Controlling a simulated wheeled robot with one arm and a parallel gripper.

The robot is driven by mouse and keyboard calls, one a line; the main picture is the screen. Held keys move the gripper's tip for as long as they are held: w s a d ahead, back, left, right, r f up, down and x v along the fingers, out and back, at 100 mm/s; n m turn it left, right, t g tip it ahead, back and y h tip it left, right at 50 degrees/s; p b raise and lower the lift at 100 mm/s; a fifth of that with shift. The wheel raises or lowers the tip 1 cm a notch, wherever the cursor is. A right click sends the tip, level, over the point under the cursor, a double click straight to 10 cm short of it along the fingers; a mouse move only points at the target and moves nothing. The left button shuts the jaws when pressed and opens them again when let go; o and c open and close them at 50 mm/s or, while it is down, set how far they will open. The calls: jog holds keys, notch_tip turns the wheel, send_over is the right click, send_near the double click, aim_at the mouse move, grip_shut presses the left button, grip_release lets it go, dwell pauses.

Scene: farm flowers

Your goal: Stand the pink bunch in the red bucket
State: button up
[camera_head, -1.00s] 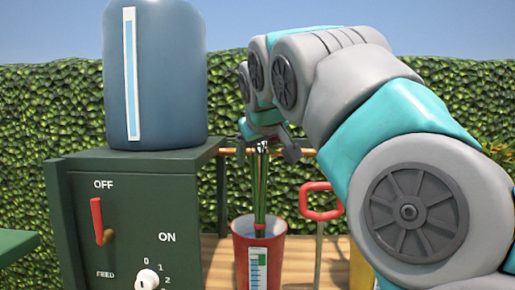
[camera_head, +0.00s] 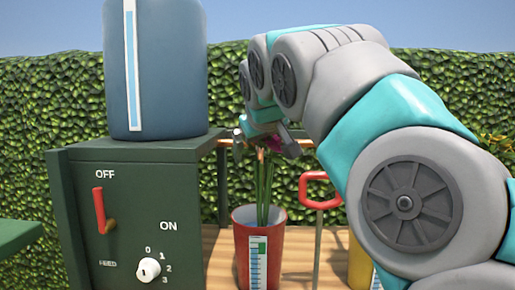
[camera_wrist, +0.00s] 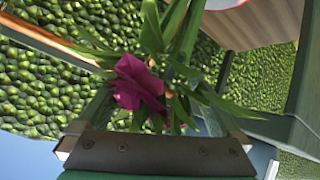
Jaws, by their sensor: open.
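The red bucket (camera_head: 242,245) stands on the wooden shelf, with a white and blue level gauge on its front. The green stems of the pink bunch (camera_head: 265,185) go down into the bucket's mouth, roughly upright and fanned out a little. Their lower ends are hidden inside the bucket. My gripper (camera_head: 264,146) is at the top of the bunch, above the bucket. In the wrist view the magenta bloom (camera_wrist: 138,84) and leaves lie between the spread fingers of my gripper (camera_wrist: 155,100), which is open.
A dark green machine (camera_head: 135,220) with a switch and dial stands left of the bucket, with a blue tank (camera_head: 165,70) on top. A red-handled tool (camera_head: 319,190) stands right of the bucket, and a yellow container (camera_head: 360,265) is partly hidden behind my arm. A hedge is behind.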

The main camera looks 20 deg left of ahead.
jog(key=v, duration=0.8)
jog(key=shift+p, duration=0.3)
jog(key=shift+f, duration=0.1)
